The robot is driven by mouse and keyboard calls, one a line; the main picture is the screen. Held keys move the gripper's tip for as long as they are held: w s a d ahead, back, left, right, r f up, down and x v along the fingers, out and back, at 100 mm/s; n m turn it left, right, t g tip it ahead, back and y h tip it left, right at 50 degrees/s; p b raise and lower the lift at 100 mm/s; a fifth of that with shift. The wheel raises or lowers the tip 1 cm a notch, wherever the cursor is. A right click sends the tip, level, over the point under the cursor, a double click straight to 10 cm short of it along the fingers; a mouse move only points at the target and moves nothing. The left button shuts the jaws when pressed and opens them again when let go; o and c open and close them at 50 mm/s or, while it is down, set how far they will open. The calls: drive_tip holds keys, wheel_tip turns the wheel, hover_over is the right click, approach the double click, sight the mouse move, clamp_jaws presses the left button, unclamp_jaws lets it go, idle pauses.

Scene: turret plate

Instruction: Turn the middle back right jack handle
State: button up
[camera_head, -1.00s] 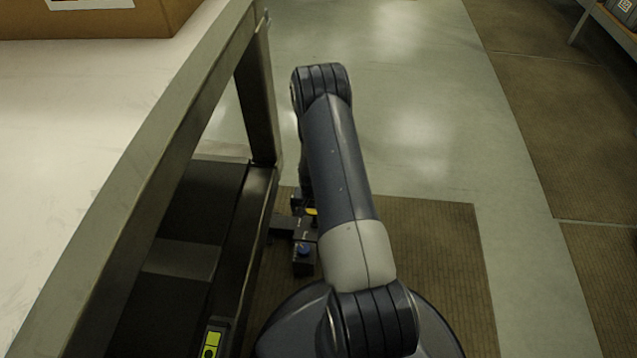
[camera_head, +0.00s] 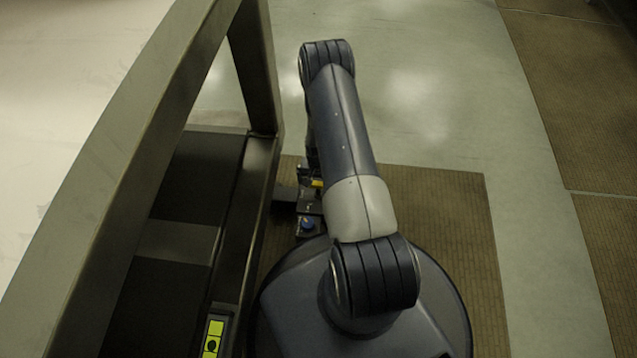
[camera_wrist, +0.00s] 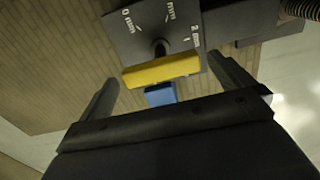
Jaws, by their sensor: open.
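In the wrist view a yellow handle bar (camera_wrist: 162,70) sits on a short shaft in front of a dark plate (camera_wrist: 150,30) marked with "0 mm" and other scale marks. My gripper (camera_wrist: 170,88) is open, with one finger on each side of the handle's near side. The handle lies just beyond the fingertips, and I cannot tell whether they touch it. A blue part (camera_wrist: 160,95) shows below the handle between the fingers. In the head view the yellow handle (camera_head: 317,184) shows only as a small patch beside my arm, which hides my gripper.
A metal-framed table (camera_head: 150,130) with a white top stands along the left, close to my arm. A yellow-green label (camera_head: 213,338) is on its lower part. A brown mat (camera_head: 430,215) lies on the floor. Open floor (camera_head: 420,80) extends ahead and right. A dark ribbed hose (camera_wrist: 300,9) shows at upper right.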

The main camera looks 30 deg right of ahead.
drive_tip(key=shift+f, duration=0.45)
drive_tip(key=c, duration=0.9)
drive_tip(key=shift+o, duration=0.2)
drive_tip(key=shift+f+m+b, duration=0.1)
drive_tip(key=shift+m+b, duration=0.65)
drive_tip(key=shift+m, duration=0.25)
drive_tip(key=shift+m+b, duration=0.8)
drive_tip(key=shift+m, duration=1)
drive_tip(key=o, duration=0.9)
drive_tip(key=shift+c, duration=0.2)
